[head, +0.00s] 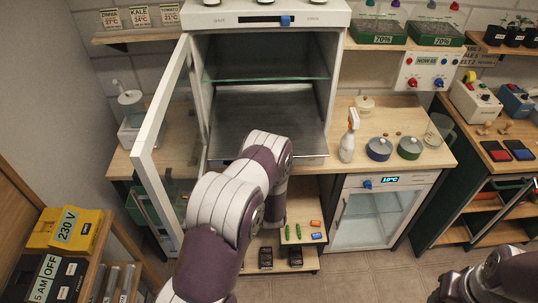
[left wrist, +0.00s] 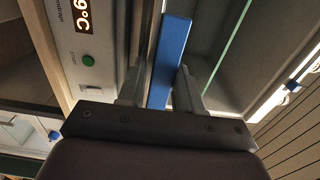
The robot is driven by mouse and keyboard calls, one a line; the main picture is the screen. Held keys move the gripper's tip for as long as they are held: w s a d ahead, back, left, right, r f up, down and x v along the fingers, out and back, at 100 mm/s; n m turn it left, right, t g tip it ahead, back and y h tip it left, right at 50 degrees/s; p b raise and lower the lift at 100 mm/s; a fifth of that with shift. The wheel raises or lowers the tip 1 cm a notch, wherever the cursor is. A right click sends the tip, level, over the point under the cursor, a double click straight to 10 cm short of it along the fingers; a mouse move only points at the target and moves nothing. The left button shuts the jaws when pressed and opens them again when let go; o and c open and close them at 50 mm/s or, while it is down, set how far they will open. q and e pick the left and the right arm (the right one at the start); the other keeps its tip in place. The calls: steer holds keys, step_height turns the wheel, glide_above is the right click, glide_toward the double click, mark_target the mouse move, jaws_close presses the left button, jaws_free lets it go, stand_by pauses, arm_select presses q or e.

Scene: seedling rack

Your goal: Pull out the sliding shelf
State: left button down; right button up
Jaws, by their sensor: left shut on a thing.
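The sliding shelf (head: 300,118) is a dark grey sheet low inside the open-fronted white cabinet (head: 333,75). Its front edge lies near the cabinet's mouth, partly behind my left arm. In the left wrist view a flat blue bar (left wrist: 176,38), which looks like the shelf's handle, runs between the two fingers of my left gripper (left wrist: 163,85). The gripper is shut on this bar. In the head view my left arm hides the gripper and the bar. My right arm shows only in part at the lower right, its gripper out of view.
The cabinet's glass door (head: 163,110) stands open on the left. A glass shelf (head: 285,79) is above the sliding shelf. A spray bottle (head: 349,137) and lidded pots (head: 379,149) stand on the right counter. A low board (head: 300,210) with small items lies below.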

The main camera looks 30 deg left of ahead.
arm_select(q)
steer(key=shift+w+a+r, duration=0.1)
steer(key=shift+w+r, duration=0.05)
steer(key=shift+r, duration=0.25)
steer(key=c, duration=0.9)
jaws_free()
steer(key=shift+s, duration=0.2)
steer(key=shift+f, duration=0.15)
steer(key=b+v, duration=0.4)
steer(key=v, duration=0.8)
steer(key=shift+s+d, duration=0.25)
steer(key=shift+s, duration=0.1)
